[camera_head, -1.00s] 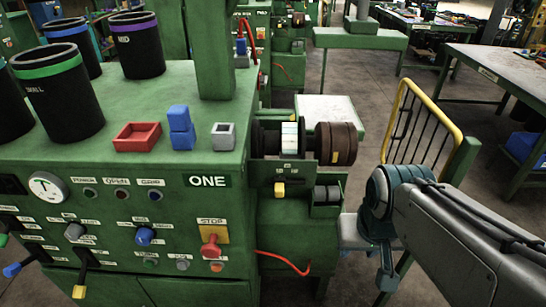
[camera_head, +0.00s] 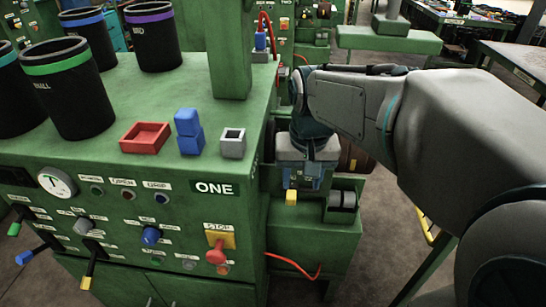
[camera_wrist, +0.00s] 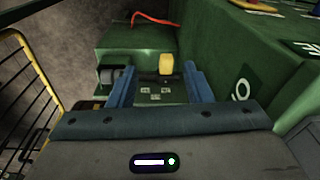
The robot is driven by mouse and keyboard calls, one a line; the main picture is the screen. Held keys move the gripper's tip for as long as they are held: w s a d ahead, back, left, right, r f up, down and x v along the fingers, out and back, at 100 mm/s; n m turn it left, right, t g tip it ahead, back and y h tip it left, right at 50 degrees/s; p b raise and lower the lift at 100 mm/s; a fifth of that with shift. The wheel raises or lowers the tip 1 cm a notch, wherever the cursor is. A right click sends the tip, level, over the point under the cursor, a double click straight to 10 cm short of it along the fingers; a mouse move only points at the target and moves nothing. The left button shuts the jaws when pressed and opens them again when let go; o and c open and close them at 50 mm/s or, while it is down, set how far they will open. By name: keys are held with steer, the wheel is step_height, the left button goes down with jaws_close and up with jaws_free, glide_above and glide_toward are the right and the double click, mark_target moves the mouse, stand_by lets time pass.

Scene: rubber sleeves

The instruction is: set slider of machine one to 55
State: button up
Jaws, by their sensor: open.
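A yellow slider knob (camera_head: 291,197) sits on the green side unit to the right of that plate. In the wrist view the yellow knob (camera_wrist: 165,64) shows between the two blue fingers of my gripper (camera_wrist: 158,75), near their tips. The fingers are apart and I see no grip on the knob. In the head view my gripper (camera_head: 304,178) is just above and behind the knob. The scale marks by the slider are too small to read, and my gripper partly covers that area.
A red stop button (camera_head: 215,253) and several levers are on the machine's front. A red tray (camera_head: 145,137), blue blocks (camera_head: 188,130) and dark cups (camera_head: 68,88) stand on top. A yellow railing (camera_wrist: 22,85) stands at the left in the wrist view. A red cable (camera_head: 296,268) hangs below the slider.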

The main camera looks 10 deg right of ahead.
step_height(320, 180, up, 3)
steer(key=m+g, duration=0.1)
glide_above(292, 195)
steer(key=shift+m, duration=0.3)
step_height(292, 195, down, 14)
steer(key=shift+r+p, duration=0.15)
steer(key=shift+p, duration=0.3)
jaws_close()
